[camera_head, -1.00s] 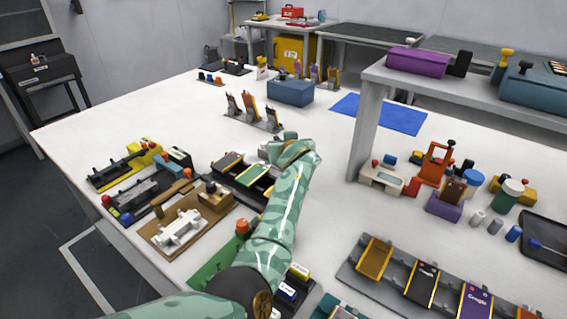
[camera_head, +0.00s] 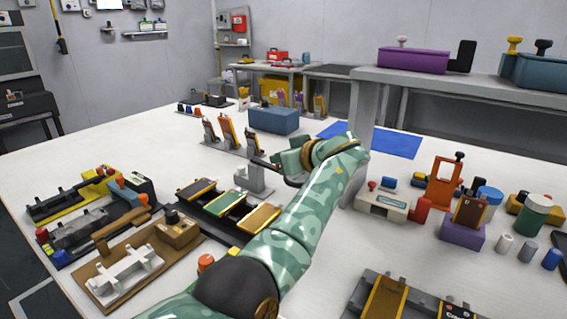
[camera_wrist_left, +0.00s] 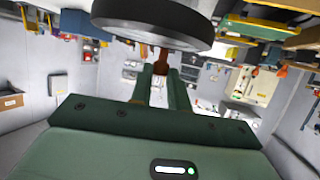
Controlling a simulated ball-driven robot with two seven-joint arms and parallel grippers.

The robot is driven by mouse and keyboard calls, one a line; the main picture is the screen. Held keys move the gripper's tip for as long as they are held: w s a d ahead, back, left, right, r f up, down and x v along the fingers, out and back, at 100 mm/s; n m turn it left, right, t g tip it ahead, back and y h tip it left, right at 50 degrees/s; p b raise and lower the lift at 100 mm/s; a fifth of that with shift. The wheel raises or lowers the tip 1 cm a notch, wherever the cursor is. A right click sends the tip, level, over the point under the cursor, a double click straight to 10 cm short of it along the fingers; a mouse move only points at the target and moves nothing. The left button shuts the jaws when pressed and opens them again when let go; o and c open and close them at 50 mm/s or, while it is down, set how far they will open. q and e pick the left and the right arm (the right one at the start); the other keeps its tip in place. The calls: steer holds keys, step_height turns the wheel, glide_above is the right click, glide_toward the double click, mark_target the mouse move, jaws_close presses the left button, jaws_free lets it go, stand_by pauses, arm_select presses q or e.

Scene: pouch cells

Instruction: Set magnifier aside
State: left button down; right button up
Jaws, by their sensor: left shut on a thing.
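The magnifier (camera_wrist_left: 155,27) fills the top of the left wrist view, with a thick black rim and a grey face. Its brown handle (camera_wrist_left: 160,68) sits between the green fingers of my left gripper (camera_wrist_left: 160,90), which is shut on it. In the head view my left gripper (camera_head: 281,165) is above the white table, past the row of coloured trays. A thin dark piece (camera_head: 261,163) sticks out to its left, probably the magnifier seen nearly edge-on. A grey stand (camera_head: 254,180) is just below it; I cannot tell whether they touch. My right gripper is out of view.
Three narrow trays (camera_head: 228,205) stand near my arm. A brown board with a white fixture (camera_head: 125,275) is at the front left. Upright holders (camera_head: 228,133) and a blue box (camera_head: 273,119) are behind. A raised shelf (camera_head: 470,88) stands at the right.

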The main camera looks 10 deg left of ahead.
arm_select(q)
steer(key=shift+a+r, duration=0.1)
steer(key=shift+a, duration=0.05)
steer(key=c, duration=1.3)
jaws_free()
steer(key=shift+a, duration=0.15)
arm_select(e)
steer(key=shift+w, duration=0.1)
arm_select(q)
steer(key=p+v, duration=0.7)
steer(key=v, duration=0.9)
steer(key=shift+r, duration=0.1)
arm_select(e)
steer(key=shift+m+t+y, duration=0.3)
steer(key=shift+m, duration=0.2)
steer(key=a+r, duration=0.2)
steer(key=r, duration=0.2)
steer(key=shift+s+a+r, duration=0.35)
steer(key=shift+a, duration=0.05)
